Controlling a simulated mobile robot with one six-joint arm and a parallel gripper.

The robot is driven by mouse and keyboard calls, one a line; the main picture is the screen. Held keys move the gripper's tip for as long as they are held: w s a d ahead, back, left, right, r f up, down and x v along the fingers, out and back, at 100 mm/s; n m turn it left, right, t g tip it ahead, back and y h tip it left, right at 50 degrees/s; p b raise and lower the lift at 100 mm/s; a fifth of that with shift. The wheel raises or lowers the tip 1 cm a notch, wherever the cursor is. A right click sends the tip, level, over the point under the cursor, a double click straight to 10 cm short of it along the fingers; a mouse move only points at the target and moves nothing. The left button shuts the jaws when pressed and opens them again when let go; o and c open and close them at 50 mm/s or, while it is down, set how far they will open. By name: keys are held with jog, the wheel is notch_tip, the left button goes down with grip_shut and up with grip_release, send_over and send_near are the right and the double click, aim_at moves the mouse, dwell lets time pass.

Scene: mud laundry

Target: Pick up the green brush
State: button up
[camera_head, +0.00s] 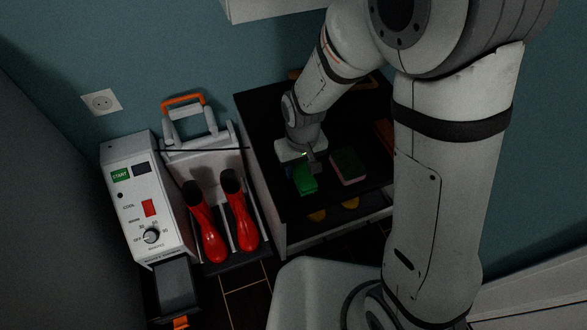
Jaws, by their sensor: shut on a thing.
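The green brush (305,179) is a small bright green block-like thing on or just above the dark top of the low cabinet (265,133). My gripper (309,166) reaches down from above and is shut on the green brush at its upper end. The brush's underside is hidden, so I cannot tell whether it still touches the dark surface. My arm covers part of the cabinet's right side.
A pink and green sponge-like block (349,166) lies close right of the brush. Red boots (212,237) stand on a rack at left, beside a white control box (144,200). A wall socket (102,102) is behind.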

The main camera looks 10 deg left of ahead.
aim_at(300, 166)
jog(key=shift+c, duration=0.9)
notch_tip(300, 166, up, 10)
jog(key=p, duration=0.4)
jog(key=shift+p, duration=0.3)
